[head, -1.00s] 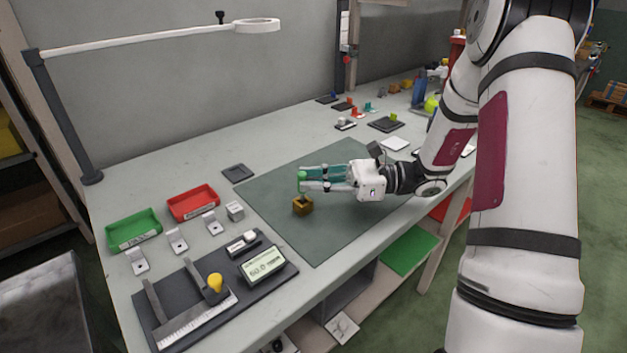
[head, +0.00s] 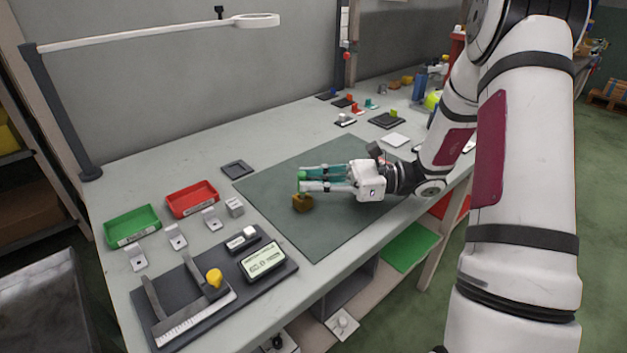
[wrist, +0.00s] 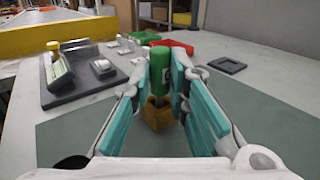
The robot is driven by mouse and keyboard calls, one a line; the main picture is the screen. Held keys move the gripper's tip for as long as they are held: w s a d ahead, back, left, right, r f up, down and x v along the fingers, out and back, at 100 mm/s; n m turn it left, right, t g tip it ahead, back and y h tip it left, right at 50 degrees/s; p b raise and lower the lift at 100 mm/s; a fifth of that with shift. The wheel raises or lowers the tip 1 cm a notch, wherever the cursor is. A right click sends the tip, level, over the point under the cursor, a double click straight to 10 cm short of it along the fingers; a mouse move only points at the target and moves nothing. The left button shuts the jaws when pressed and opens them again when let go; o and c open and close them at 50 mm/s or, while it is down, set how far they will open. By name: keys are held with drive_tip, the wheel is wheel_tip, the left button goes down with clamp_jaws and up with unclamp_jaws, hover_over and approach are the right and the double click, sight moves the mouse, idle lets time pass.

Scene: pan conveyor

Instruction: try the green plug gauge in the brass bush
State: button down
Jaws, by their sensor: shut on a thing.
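The green plug gauge (wrist: 160,66) stands upright between my fingertips, directly over the brass bush (wrist: 157,118). In the head view the green top of the gauge (head: 302,175) shows just at the fingertips. My gripper (head: 303,180) is shut on the gauge, with the fingers reaching level from the right. The brass bush (head: 302,204) sits on the dark green mat (head: 345,220), right below the fingertips. In the wrist view the gauge's grey lower part meets the bush top; how deep it goes in is hidden.
A green tray (head: 132,226) and a red tray (head: 192,199) stand to the left, with small metal blocks in front. A dark board (head: 190,325) with a display (head: 263,263) lies nearer. The mat around the bush is clear.

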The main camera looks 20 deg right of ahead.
drive_tip(key=shift+f, duration=0.5)
idle(0.5)
drive_tip(key=shift+r, duration=0.15)
idle(1.0)
wheel_tip(320, 180, up, 6)
drive_tip(key=p, duration=0.4)
drive_tip(key=shift+p, duration=0.4)
idle(0.7)
